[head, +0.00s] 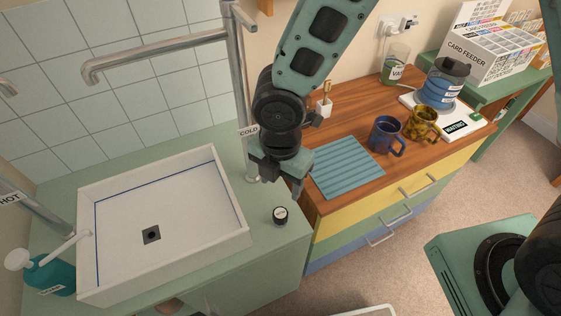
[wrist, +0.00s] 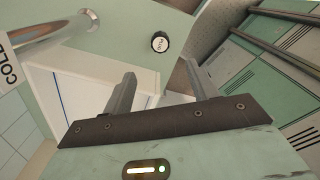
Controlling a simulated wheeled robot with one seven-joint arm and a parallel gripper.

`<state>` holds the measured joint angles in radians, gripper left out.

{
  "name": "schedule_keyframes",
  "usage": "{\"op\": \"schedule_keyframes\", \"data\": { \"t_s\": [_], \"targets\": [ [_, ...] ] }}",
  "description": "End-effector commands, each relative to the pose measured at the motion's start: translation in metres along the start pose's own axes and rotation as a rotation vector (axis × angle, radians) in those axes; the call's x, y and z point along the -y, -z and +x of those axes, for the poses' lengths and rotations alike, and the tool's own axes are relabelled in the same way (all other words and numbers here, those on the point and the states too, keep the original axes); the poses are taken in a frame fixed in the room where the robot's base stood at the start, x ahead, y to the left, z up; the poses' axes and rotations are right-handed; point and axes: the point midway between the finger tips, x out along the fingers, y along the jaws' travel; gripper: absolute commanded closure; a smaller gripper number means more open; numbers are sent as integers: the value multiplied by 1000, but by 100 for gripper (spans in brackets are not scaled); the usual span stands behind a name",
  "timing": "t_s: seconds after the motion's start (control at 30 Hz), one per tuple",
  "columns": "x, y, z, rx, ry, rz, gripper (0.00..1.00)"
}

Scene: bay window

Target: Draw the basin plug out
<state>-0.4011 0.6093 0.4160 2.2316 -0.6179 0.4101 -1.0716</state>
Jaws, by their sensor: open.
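The white basin (head: 232,215) is set in the green counter at the left. A small dark square drain (head: 151,234) shows in its floor, with nothing seen standing in it. A small round black plug (head: 280,215) with a white label sits on the counter just right of the basin, outside it. It also shows in the wrist view (wrist: 160,42), beyond the fingertips. My gripper (head: 282,188) is open and empty, above the counter behind the plug and apart from it. Its two fingers (wrist: 158,82) show spread in the wrist view.
A tall tap post marked COLD (head: 247,131) stands close to my gripper's left. A teal soap bottle (head: 52,275) stands left of the basin. The wooden top at the right holds a blue mat (head: 345,168), a blue mug (head: 386,137) and a yellow patterned mug (head: 422,123).

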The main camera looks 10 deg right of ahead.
Motion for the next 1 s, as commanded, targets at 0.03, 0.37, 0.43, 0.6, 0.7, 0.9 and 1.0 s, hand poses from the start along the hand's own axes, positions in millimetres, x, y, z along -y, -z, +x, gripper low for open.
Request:
{"op": "schedule_keyframes", "data": {
  "t_s": [0.03,0.37,0.43,0.6,0.7,0.9,1.0],
  "targets": [
    [0,-1,-13,0,-3,2,42],
    [0,0,-44,0,1,0,42],
    [0,0,-45,0,1,0,42],
    [0,0,-45,0,1,-1,42],
    [0,0,-45,0,1,-1,42],
    [0,0,-45,0,1,-1,42],
    [0,0,-45,0,1,-1,42]
  ]
}}
